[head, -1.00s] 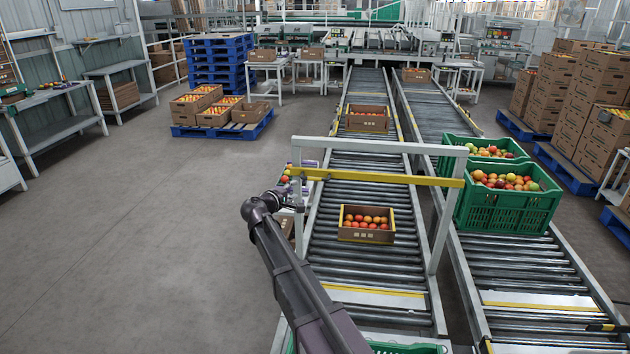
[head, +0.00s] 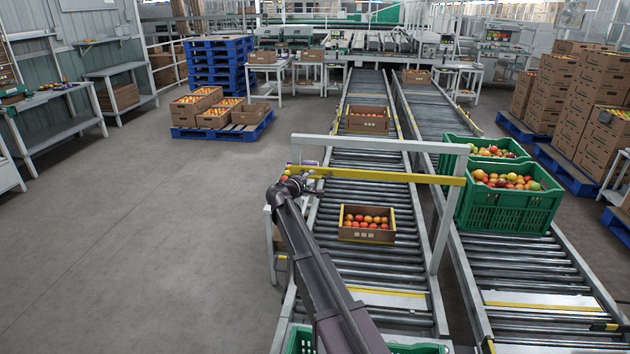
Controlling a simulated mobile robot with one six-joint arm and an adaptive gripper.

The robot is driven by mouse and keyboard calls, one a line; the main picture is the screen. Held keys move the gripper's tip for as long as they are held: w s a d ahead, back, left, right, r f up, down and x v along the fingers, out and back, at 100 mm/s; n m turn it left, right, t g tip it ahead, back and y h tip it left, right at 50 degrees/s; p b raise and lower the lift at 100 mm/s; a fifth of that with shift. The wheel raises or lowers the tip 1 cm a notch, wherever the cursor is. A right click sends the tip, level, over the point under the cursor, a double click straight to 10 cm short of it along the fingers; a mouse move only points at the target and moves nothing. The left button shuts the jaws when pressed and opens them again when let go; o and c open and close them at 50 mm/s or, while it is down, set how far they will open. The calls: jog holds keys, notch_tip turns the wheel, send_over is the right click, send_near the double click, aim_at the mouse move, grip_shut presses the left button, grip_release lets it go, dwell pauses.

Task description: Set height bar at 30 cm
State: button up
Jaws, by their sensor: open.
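The yellow height bar (head: 400,177) spans the left conveyor, running between the posts of a grey gantry frame (head: 380,143), below its top beam. It looks about level. My gripper (head: 308,182) is at the bar's left end, by the left post, and is open. It is small and partly hidden by my dark arm, so I cannot tell whether its fingers touch the bar. No height scale is readable.
An open carton of tomatoes (head: 366,235) sits on the left conveyor (head: 375,265) in front of the bar, another carton (head: 367,125) behind it. Green crates of fruit (head: 507,208) stand on the right conveyor. The floor at left (head: 150,240) is clear.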

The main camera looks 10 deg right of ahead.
jog(key=shift+x, duration=1.4)
grip_shut()
